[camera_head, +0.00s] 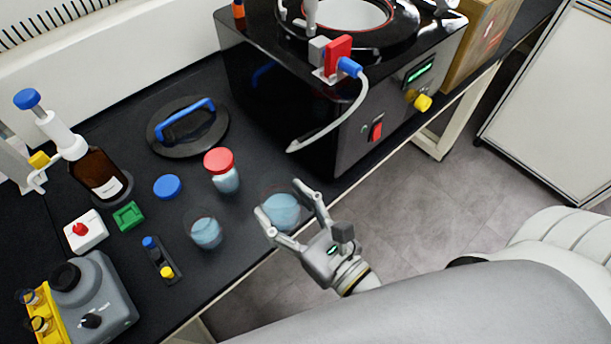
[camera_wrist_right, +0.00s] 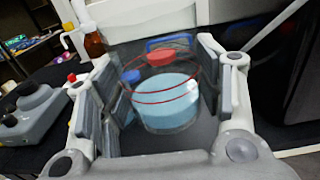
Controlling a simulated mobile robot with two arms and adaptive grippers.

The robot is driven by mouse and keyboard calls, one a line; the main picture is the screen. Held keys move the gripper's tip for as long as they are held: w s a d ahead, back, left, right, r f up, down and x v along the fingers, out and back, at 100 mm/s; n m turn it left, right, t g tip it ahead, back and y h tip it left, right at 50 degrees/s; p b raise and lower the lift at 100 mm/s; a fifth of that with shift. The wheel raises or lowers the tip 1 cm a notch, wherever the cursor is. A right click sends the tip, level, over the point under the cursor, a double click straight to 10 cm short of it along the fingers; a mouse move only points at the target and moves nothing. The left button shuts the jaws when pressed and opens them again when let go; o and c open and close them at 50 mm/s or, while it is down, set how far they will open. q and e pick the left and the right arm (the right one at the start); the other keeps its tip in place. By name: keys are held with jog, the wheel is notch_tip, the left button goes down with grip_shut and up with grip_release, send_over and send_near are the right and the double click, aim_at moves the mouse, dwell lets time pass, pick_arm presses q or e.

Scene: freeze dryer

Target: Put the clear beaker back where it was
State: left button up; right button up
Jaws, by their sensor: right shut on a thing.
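A clear beaker with light blue liquid (camera_head: 283,210) is between the two fingers of my right gripper (camera_head: 290,212), by the bench's front edge. In the right wrist view the beaker (camera_wrist_right: 165,105) sits upright between the finger pads, with red lines around its clear wall. My right gripper is shut on it. I cannot tell whether its base touches the bench. A second, smaller clear vessel with blue liquid (camera_head: 206,232) stands to its left on the bench. My left gripper is not in view.
A red-capped jar (camera_head: 222,170) stands close behind. A blue cap (camera_head: 167,187), a black lid with a blue handle (camera_head: 188,126) and a brown dispenser bottle (camera_head: 98,172) are to the left. The black freeze dryer (camera_head: 290,110) stands behind right. The bench is narrow here.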

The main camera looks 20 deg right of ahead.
jog(key=w+d+f, duration=0.1)
jog(key=w+f, duration=0.1)
jog(key=w, duration=0.1)
jog(key=w+d+f+b, duration=0.1)
jog(key=w+d+f, duration=0.1)
jog(key=w+f, duration=0.1)
jog(key=w+d+f+b, duration=0.1)
jog(key=w+f, duration=0.2)
jog(key=w, duration=0.1)
jog(key=shift+w+d, duration=0.15)
jog(key=shift+w, duration=0.15)
jog(key=shift+w+d+f+b, duration=0.3)
jog(key=shift+w+f+b, duration=0.3)
jog(key=shift+w+f, duration=0.15)
notch_tip(320, 180, down, 3)
jog(key=shift+f+b, duration=0.1)
jog(key=shift+b, duration=1.1)
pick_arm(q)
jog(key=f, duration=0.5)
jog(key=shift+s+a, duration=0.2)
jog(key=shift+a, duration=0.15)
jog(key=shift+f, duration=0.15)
